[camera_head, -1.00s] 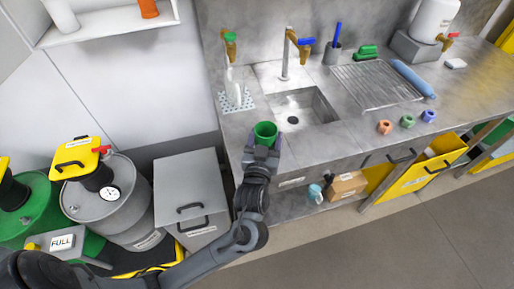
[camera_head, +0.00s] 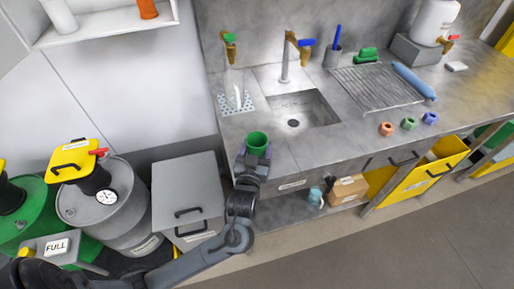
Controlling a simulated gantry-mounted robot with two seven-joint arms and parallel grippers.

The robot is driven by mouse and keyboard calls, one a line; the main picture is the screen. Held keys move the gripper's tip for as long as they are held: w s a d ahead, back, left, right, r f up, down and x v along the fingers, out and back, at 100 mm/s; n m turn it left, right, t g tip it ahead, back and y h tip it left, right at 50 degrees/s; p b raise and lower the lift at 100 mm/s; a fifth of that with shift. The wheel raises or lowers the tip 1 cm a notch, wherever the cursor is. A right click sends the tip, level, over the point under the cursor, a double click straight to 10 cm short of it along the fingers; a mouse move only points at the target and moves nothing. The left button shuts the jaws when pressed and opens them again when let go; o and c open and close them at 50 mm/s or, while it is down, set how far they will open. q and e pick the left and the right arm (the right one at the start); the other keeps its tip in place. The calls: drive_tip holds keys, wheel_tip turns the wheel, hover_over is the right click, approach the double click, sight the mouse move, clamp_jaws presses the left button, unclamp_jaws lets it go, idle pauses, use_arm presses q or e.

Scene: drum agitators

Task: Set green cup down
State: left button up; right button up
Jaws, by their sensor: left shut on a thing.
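The green cup (camera_head: 257,141) is upright at the front left of the grey counter (camera_head: 330,148), in front of the perforated mat and left of the sink. My left gripper (camera_head: 254,156) is shut on the cup and reaches it from the front edge of the counter. The cup's lower part is hidden by the gripper, so I cannot tell whether its base touches the counter. My right gripper is not in view.
The sink (camera_head: 302,110) lies right of the cup, with taps behind. A grey lidded bin (camera_head: 187,190) and drums (camera_head: 103,205) stand left below the counter.

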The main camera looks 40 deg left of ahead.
use_arm(q)
drive_tip(key=shift+f, duration=0.2)
drive_tip(key=o, duration=1)
drive_tip(key=shift+r, duration=0.1)
drive_tip(key=shift+s+r, duration=0.1)
drive_tip(key=shift+s+d, duration=0.2)
drive_tip(key=shift+s, duration=0.1)
drive_tip(key=p+v, duration=0.1)
drive_tip(key=v, duration=1)
drive_tip(key=shift+p, duration=0.35)
